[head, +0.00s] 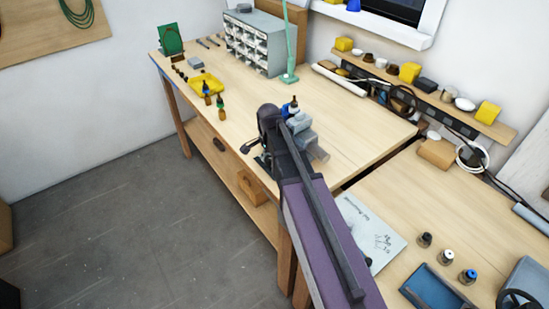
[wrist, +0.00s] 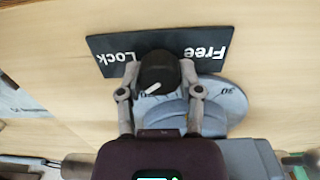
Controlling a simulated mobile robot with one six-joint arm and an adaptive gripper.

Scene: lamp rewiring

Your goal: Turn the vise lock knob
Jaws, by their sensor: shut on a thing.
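The black lock knob (wrist: 160,68) shows in the wrist view, with a white pointer line slanting to the lower left. It sits by a dark plate (wrist: 108,62) lettered "Free" and "Lock", upside down in this view. My gripper (wrist: 158,78) is shut on the knob, one finger on each side. A grey round base with degree marks (wrist: 231,95) lies beside and partly behind it. In the head view, the vise (head: 268,118) stands at the workbench edge, partly hidden by my arm. The knob cannot be made out there.
The wooden workbench (head: 345,150) is mostly clear right of the vise. A yellow tray (head: 207,84), small bottles (head: 220,102) and a drawer cabinet (head: 257,42) stand farther back. A printed sheet (head: 372,232) and a blue tray (head: 437,287) lie on the nearer table.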

